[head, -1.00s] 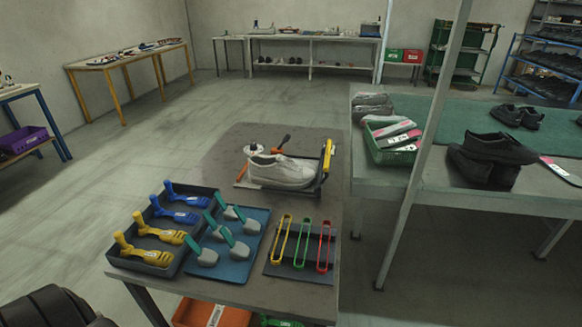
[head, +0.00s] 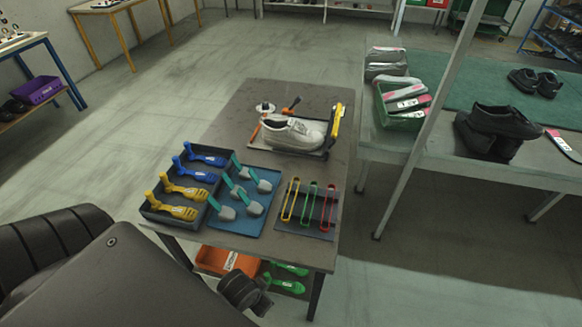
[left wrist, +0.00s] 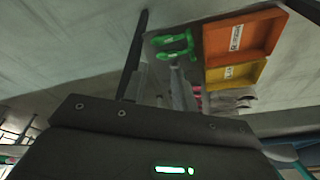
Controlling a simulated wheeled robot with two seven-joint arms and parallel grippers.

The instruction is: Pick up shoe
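A white-grey shoe (head: 292,134) sits in a holder with orange parts and a yellow upright at the far end of the dark work table (head: 275,95). Other shoes, black, stand on the right-hand table (head: 495,130), well away from it. My left arm (head: 110,280) comes in at the lower left, below and left of the work table, far from the white shoe. In the left wrist view the dark body of my left gripper (left wrist: 150,140) fills the bottom; I cannot make out its fingers clearly. My right gripper is in neither view.
A dark tray (head: 150,212) of blue and yellow shoe lasts, a blue mat (head: 240,226) with green-handled tools and a dark mat (head: 322,232) with coloured loops cover the near table. Below are orange (left wrist: 240,35) and yellow (left wrist: 235,75) bins. A post (head: 425,135) stands right.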

